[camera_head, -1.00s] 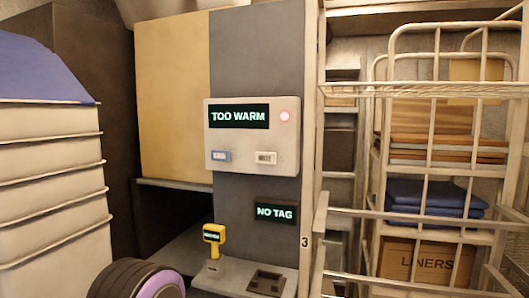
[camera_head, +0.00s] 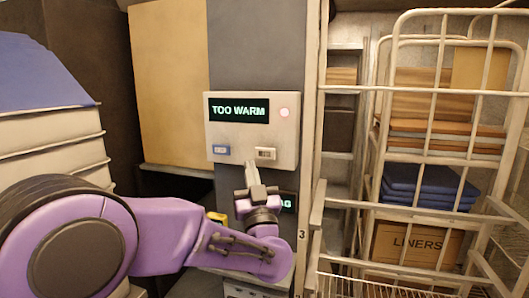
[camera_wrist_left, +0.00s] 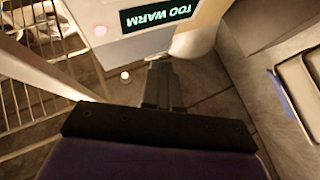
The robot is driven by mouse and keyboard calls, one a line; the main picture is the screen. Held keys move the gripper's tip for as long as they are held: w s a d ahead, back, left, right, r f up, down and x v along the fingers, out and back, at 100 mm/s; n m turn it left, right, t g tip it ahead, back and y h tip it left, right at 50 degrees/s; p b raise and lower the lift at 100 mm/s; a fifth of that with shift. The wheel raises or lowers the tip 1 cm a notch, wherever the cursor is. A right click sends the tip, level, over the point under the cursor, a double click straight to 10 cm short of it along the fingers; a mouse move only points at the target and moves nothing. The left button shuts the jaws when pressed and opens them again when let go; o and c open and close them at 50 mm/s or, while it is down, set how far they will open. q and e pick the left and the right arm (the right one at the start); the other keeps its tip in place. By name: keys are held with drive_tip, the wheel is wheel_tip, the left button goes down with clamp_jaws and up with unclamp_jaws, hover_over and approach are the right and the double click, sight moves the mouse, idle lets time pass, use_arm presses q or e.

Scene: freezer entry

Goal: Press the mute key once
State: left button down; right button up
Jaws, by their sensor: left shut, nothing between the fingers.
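A pale control panel (camera_head: 251,107) is on the grey column, with a lit "TOO WARM" display (camera_head: 239,110) and a glowing red lamp (camera_head: 285,112). Below the display are a blue key (camera_head: 221,150) at left and a pale key (camera_head: 265,153) at right. Their labels are too small to read surely; the pale one looks like "MUTE". My left gripper (camera_head: 252,164) points up just below the pale key, apparently apart from it. Its fingers (camera_wrist_left: 160,68) are shut and empty in the left wrist view, where the panel display (camera_wrist_left: 158,14) appears upside down. My right gripper is not in view.
My left arm partly hides a yellow handheld device (camera_head: 217,218) and the "NO TAG" display (camera_head: 287,202). A wire rack (camera_head: 400,152) with blue folded items (camera_head: 428,190) and a "LINERS" box (camera_head: 415,243) stands at right. White stacked containers (camera_head: 45,145) are at left.

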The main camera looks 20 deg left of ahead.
use_arm(q)
drive_tip(key=shift+w+f, duration=0.1)
drive_tip(key=shift+w, duration=0.05)
drive_tip(key=p, duration=0.1)
approach(262, 148)
wheel_tip(262, 148, up, 3)
drive_tip(key=w+a, duration=0.1)
drive_tip(key=a, duration=0.2)
drive_tip(key=shift+w+d+r, duration=0.1)
drive_tip(key=shift+w+d, duration=0.05)
drive_tip(key=shift+w, duration=0.25)
drive_tip(key=shift+w+d+r, duration=0.1)
drive_tip(key=shift+w+d, duration=0.05)
drive_tip(key=shift+w, duration=0.25)
drive_tip(key=shift+w, duration=0.1)
idle(1.1)
drive_tip(key=shift+w, duration=0.3)
drive_tip(key=shift+w, duration=0.5)
idle(0.6)
drive_tip(key=shift+s, duration=0.1)
drive_tip(key=shift+s+b, duration=0.3)
drive_tip(key=shift+s, duration=0.5)
